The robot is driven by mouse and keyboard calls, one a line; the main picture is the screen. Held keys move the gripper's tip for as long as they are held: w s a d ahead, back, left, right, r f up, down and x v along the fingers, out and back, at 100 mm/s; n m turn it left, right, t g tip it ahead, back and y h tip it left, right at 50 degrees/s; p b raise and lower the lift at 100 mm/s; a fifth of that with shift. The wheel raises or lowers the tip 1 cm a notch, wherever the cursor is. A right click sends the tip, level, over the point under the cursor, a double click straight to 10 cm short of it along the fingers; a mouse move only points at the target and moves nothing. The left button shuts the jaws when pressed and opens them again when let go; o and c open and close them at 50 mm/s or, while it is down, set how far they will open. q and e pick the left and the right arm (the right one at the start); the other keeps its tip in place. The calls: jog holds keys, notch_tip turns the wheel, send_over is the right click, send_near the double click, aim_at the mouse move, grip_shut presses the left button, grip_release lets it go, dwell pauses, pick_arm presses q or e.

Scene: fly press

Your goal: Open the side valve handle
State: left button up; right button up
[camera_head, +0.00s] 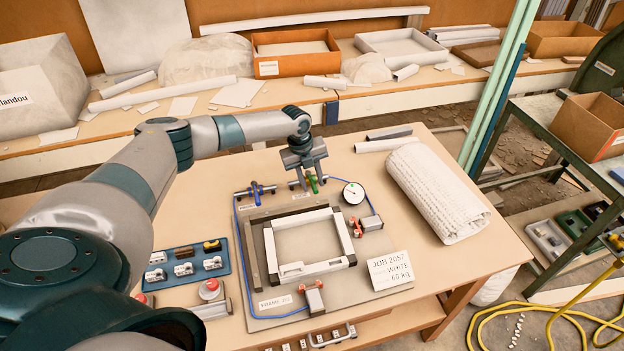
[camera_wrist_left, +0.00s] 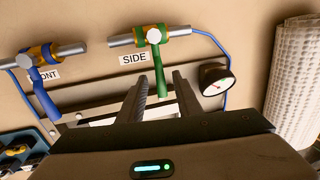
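The side valve (camera_wrist_left: 154,35) has a green handle (camera_wrist_left: 162,75) that stands across its pipe in the left wrist view, above the label SIDE (camera_wrist_left: 134,58). In the head view the green handle (camera_head: 313,185) is partly hidden by my left gripper (camera_head: 305,168). My left gripper shows from behind in the left wrist view (camera_wrist_left: 161,78), its two fingers apart. The handle's free end appears between the fingers, with a gap on both sides; I see no contact. My right gripper is in neither view.
The front valve (camera_wrist_left: 41,55) with a blue handle (camera_wrist_left: 45,95) stands left of the side valve. A gauge (camera_head: 353,193) sits to the right. A white frame (camera_head: 268,250) lies in front, a textured white roll (camera_head: 440,190) farther right, and a blue tray (camera_head: 183,265) at left.

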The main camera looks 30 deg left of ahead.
pick_arm(q)
jog(key=shift+f, duration=0.1)
grip_shut()
